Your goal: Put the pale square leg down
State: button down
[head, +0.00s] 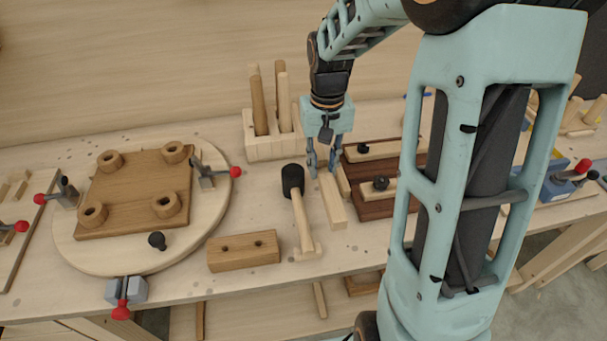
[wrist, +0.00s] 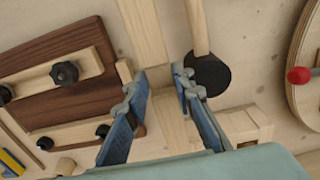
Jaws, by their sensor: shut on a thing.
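The pale square leg (head: 333,203) lies roughly level at the bench top, just right of the mallet, its near end towards the bench front. My gripper (head: 322,170) points down at its far end, with the fingers on either side of it. In the wrist view the leg (wrist: 143,30) runs from the top edge to between my fingertips (wrist: 162,82). My gripper is shut on the leg. I cannot tell whether the leg touches the bench or is slightly above it. The fingers partly hide its far end.
The black-headed mallet (head: 302,215) lies close on the left. Dark brown boards (head: 375,208) with pale strips and black knobs are close on the right. A pale rack (head: 265,147) with upright legs stands behind. A drilled block (head: 243,250) and round turntable (head: 215,225) are further left.

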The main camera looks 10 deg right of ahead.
notch_tip(320, 180, down, 8)
jog(key=shift+s+f, duration=0.1)
jog(key=shift+f, duration=0.05)
dwell(0.3)
jog(key=shift+f, duration=0.1)
jog(key=c, duration=1.7)
grip_release()
jog(key=shift+o, duration=0.2)
